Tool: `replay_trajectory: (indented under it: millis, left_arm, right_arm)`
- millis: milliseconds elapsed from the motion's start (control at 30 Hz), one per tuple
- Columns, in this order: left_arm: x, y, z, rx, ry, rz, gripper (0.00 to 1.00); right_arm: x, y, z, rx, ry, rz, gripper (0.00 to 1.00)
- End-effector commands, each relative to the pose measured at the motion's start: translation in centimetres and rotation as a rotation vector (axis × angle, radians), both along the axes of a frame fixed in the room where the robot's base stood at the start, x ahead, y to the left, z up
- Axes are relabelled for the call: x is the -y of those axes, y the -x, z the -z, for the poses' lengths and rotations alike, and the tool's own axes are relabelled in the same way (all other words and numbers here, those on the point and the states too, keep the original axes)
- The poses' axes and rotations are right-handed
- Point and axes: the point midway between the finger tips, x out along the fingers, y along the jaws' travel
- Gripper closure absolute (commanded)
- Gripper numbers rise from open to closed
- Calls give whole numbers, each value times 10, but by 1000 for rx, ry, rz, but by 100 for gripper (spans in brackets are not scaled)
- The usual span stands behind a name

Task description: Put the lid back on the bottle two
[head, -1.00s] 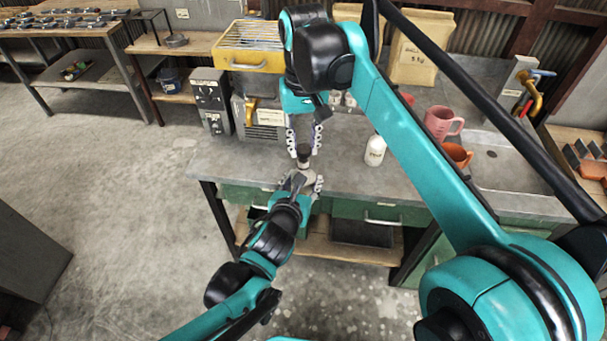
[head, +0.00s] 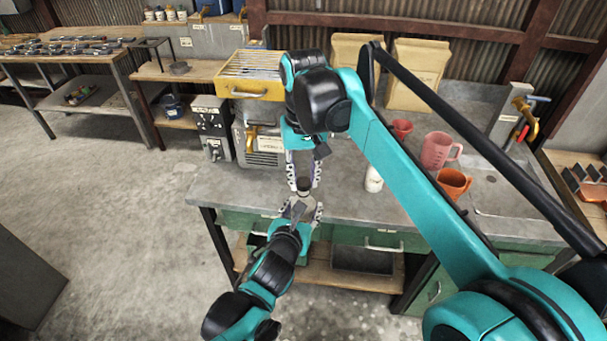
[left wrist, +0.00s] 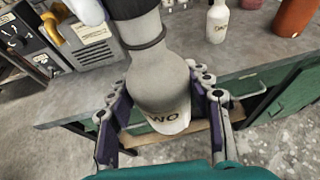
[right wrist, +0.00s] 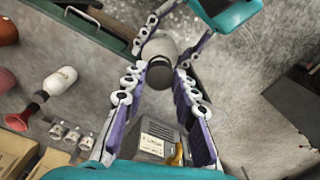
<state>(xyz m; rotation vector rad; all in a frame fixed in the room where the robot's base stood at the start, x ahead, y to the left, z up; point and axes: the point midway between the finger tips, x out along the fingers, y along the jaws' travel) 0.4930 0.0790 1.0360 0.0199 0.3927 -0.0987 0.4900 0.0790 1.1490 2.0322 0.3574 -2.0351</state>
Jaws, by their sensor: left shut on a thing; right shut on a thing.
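Bottle two is a grey-white bottle (left wrist: 160,75) with a dark "...WO" label. My left gripper (head: 299,212) is shut around its body and holds it near the bench's front edge. The black lid (left wrist: 138,8) is at the top of the bottle in the left wrist view. The dark lid also shows over the bottle in the right wrist view (right wrist: 160,73). My right gripper (head: 303,176) comes from above and is shut on the lid. Whether the lid is seated or just above the neck is hard to tell.
Another white bottle (head: 374,180) stands on the bench, right of my grippers. A machine with a yellow tray (head: 250,90) stands behind left.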

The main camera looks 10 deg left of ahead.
Motion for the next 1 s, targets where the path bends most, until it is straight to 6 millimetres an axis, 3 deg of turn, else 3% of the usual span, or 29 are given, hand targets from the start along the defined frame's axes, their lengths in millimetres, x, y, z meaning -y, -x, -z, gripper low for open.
replay_trajectory:
  millis: [1000]
  left_arm:
    - [0,0,0,0,0,0,100]
  right_arm:
    - [0,0,11,0,0,24,82]
